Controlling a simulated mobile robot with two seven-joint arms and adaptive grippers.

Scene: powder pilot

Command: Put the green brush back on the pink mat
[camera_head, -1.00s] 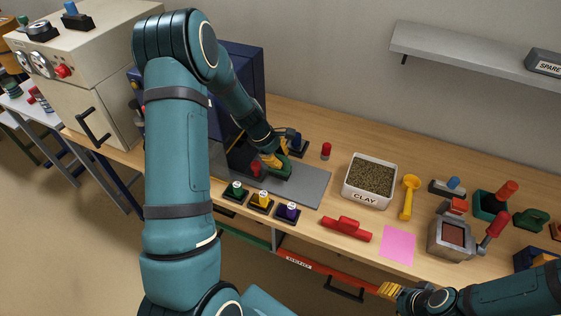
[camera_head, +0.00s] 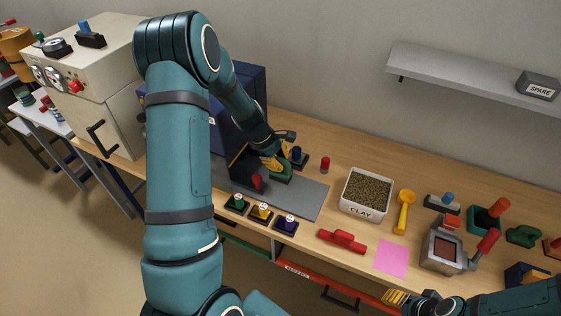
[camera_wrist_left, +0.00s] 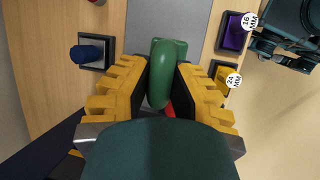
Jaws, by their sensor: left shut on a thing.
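The green brush (camera_head: 283,174) is in my left gripper (camera_head: 277,165), over the back part of the grey board (camera_head: 300,198). In the left wrist view the brush's green handle (camera_wrist_left: 166,68) lies between the yellow fingers of the left gripper (camera_wrist_left: 165,80), which are shut on it. Its underside is hidden, so I cannot tell whether it touches the board. The pink mat (camera_head: 392,258) lies bare near the table's front edge, to the right. My right gripper (camera_head: 396,297) is at the bottom, in front of the mat; its finger opening is unclear.
A red peg (camera_head: 257,182) stands on the board near the brush. Three coloured buttons (camera_head: 262,213) line the front. A metal box (camera_head: 443,248) is right of the mat.

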